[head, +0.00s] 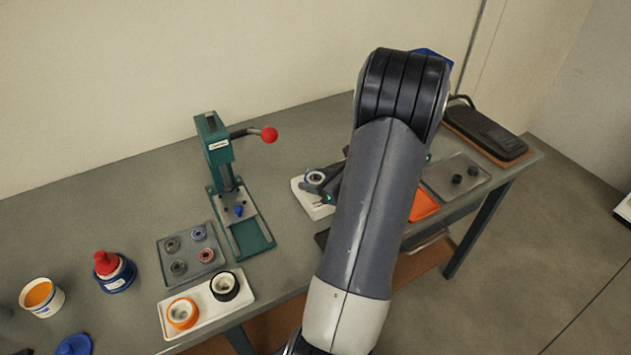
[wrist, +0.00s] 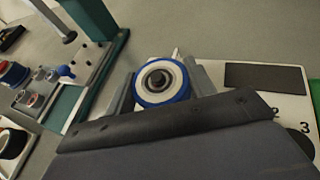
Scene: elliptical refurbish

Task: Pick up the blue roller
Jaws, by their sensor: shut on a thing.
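The blue roller (wrist: 163,82) is a blue ring with a white face and a dark centre. In the wrist view it sits between the two grey fingers of my gripper (wrist: 161,86), which is shut on it. In the head view a small round ring, likely the same roller (head: 315,178), shows at my gripper (head: 326,186), above or on a white board (head: 313,206). My arm hides most of the gripper there. I cannot tell whether the roller touches the board.
A green press (head: 222,180) with a red-knobbed lever stands to the left. A grey tray (head: 166,248) of small bearings and a white tray (head: 205,315) with orange and black rollers lie nearer.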

